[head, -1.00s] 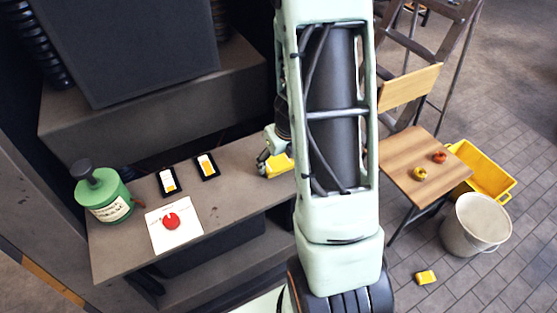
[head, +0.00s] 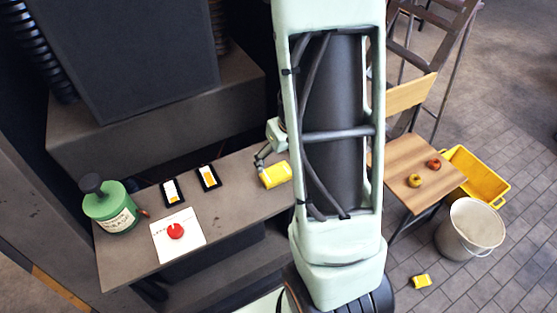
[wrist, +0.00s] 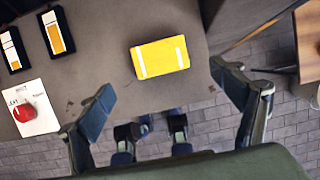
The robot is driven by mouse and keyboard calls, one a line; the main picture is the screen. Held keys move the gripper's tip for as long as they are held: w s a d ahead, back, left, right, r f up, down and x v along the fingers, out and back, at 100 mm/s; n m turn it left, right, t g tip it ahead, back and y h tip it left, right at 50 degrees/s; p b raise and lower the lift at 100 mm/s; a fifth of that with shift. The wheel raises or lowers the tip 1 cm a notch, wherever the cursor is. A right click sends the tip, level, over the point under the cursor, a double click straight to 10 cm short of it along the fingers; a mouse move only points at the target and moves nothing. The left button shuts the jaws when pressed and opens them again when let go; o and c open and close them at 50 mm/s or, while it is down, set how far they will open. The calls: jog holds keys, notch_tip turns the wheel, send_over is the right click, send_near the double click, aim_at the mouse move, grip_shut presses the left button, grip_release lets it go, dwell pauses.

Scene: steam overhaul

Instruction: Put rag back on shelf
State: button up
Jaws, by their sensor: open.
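A folded yellow rag (head: 275,174) with pale stripes lies flat on the grey shelf (head: 228,208), near its right part in the head view. The wrist view shows the same rag (wrist: 160,57) whole, resting on the shelf (wrist: 110,40). My gripper (wrist: 168,92) is open and empty, its two fingers spread apart to either side below the rag in the wrist view. In the head view my gripper (head: 262,160) shows just behind the rag, partly hidden by my arm. The rag is not between the fingertips.
A green canister (head: 108,210), two black-framed gauges (head: 172,192) and a red knob on a white plate (head: 176,231) occupy the shelf's left. A second yellow piece (head: 421,281) lies on the floor near a bucket (head: 470,230). A wooden chair (head: 415,170) stands right.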

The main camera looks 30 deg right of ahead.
jog(key=v, duration=0.3)
jog(key=shift+p, duration=0.4)
jog(key=shift+f, duration=0.1)
